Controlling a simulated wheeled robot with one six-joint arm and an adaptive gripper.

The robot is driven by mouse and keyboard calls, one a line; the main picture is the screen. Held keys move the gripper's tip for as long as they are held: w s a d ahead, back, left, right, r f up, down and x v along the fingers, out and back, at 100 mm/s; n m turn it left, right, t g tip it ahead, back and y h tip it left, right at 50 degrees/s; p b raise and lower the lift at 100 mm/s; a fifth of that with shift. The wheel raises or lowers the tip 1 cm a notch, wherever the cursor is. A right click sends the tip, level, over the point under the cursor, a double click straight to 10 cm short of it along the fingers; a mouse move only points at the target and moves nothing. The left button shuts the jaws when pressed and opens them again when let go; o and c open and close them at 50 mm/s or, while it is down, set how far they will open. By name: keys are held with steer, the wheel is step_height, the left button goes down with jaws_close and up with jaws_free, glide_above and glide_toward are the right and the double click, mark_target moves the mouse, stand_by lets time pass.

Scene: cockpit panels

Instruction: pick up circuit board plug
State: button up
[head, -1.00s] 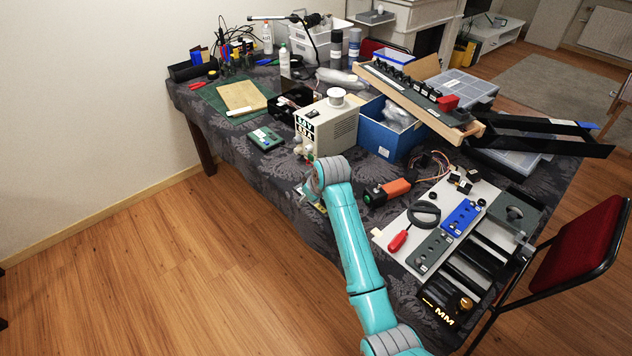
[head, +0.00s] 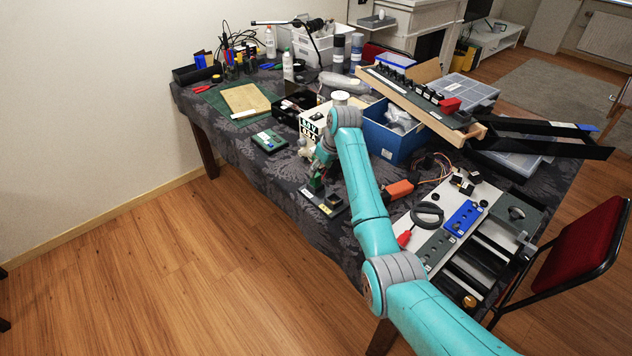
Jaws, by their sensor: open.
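A small dark board (head: 323,201) with pale labels lies near the front edge of the table. A small green block (head: 316,186), which may be the circuit board plug, stands on or just behind it. My gripper (head: 318,172) points down right above the green block, in front of the power supply box. It is open, but its fingers are small and partly dark here. I cannot tell whether they are around the block or only above it, or whether they touch it.
The white power supply box (head: 311,128) stands close behind my gripper. A green circuit box (head: 268,140) lies to the left. A blue crate (head: 388,138) and an orange-handled tool (head: 398,189) are to the right. My arm hides part of the table and panel.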

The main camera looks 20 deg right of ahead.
mark_target(316, 176)
steer(key=shift+x, duration=2.9)
steer(key=shift+a, duration=0.1)
jaws_close()
